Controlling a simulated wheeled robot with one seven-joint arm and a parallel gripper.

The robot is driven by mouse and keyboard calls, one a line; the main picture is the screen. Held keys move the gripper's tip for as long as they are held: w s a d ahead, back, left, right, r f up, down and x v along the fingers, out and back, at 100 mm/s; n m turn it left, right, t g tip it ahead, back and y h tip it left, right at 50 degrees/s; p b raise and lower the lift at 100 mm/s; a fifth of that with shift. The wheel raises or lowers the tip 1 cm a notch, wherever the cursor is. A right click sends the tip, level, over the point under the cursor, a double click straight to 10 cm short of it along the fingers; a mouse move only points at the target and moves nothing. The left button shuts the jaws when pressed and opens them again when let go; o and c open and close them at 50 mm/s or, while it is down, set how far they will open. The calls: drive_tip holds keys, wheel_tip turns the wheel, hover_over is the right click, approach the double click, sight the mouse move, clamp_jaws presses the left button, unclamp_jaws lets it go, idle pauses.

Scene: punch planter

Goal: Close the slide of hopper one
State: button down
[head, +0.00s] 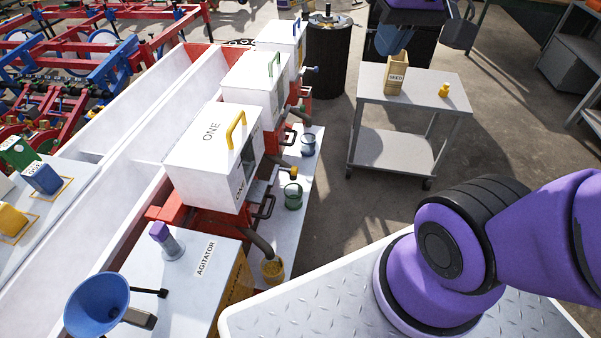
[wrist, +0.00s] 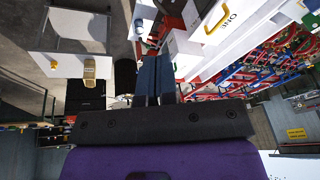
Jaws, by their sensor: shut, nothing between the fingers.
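Hopper one (head: 205,150) is a white box marked ONE with a yellow handle (head: 236,130) on its lid; it also shows upside down in the wrist view (wrist: 240,30). Low on its right side, a black loop handle (head: 266,207) sticks out near a grey plate, apparently its slide. How far the slide stands out is hard to tell. My gripper (head: 393,45) is at the top of the head view, well away from the hopper and beyond it to the right. In the wrist view its dark blue fingers (wrist: 154,62) are together and empty.
Two more white hoppers (head: 255,80) stand behind hopper one. A grey cart (head: 415,90) carries a seed box (head: 395,82). Floor is clear between cart and ledge.

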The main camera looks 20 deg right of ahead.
drive_tip(key=w+d+f+m+g+y, duration=0.25)
drive_tip(key=w+f+m+y, duration=0.25)
drive_tip(key=w+f, duration=0.65)
drive_tip(key=w+d+f+m+g+y, duration=0.25)
drive_tip(key=w+f+m+y, duration=0.3)
drive_tip(key=w+f, duration=0.55)
drive_tip(key=m+t+y, duration=0.3)
drive_tip(key=m+t, duration=0.9)
drive_tip(key=m, duration=0.2)
approach(290, 170)
drive_tip(key=x, duration=0.5)
drive_tip(key=shift+w+d+f, duration=0.2)
drive_tip(key=shift+w+f, duration=0.05)
drive_tip(key=shift+f, duration=0.05)
drive_tip(key=x, duration=0.5)
drive_tip(key=shift+a+r, duration=0.2)
